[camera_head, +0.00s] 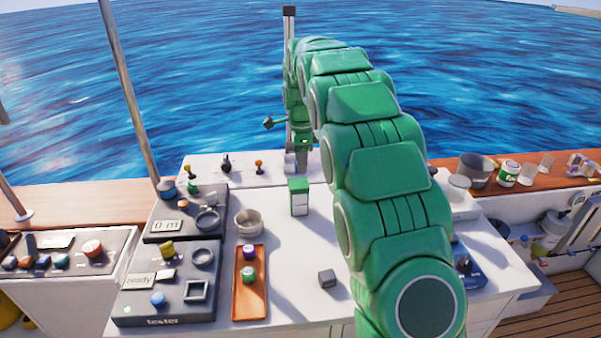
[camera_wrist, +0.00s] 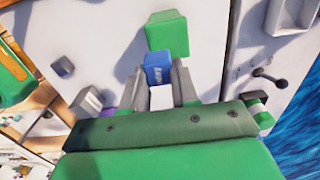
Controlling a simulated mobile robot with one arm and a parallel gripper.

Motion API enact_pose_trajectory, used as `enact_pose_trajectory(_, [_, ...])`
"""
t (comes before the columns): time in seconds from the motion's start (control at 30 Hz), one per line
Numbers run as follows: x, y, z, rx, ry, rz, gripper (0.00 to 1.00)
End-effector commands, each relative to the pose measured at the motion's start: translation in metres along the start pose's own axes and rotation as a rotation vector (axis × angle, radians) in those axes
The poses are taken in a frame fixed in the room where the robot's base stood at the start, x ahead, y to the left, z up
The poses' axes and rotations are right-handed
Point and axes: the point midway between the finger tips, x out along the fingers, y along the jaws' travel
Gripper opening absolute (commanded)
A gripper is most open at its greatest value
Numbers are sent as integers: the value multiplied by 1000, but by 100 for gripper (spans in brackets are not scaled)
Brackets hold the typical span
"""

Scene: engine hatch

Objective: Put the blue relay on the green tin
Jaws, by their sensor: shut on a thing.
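The blue relay (camera_wrist: 153,68) is between the fingertips of my gripper (camera_wrist: 158,82) in the wrist view. My gripper is shut on it. The green tin (camera_head: 299,197), a small upright box with a green top and a pale front, stands on the white counter in the head view. Its green top also shows in the wrist view (camera_wrist: 167,33), just beyond the relay. In the head view my gripper (camera_head: 291,168) is behind the tin, and the relay cannot be made out there. Whether relay and tin touch cannot be told.
An orange tray (camera_head: 237,308) with a purple and a green piece lies left of the tin, near a metal bowl (camera_head: 248,223). A grey cube (camera_head: 326,278) lies in front. Dark tester panels (camera_head: 168,292) fill the left. My arm hides part of the counter's right.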

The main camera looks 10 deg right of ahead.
Motion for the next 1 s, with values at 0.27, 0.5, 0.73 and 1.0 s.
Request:
enact_pose_trajectory(0.27, [13,-9,0,0,0,2,0])
enact_pose_trajectory(0.5, [26,-14,1,0,0,3,0])
enact_pose_trajectory(0.73, [48,-13,1,0,1,4,0])
enact_pose_trajectory(1.0, [48,-14,1,0,0,2,0])
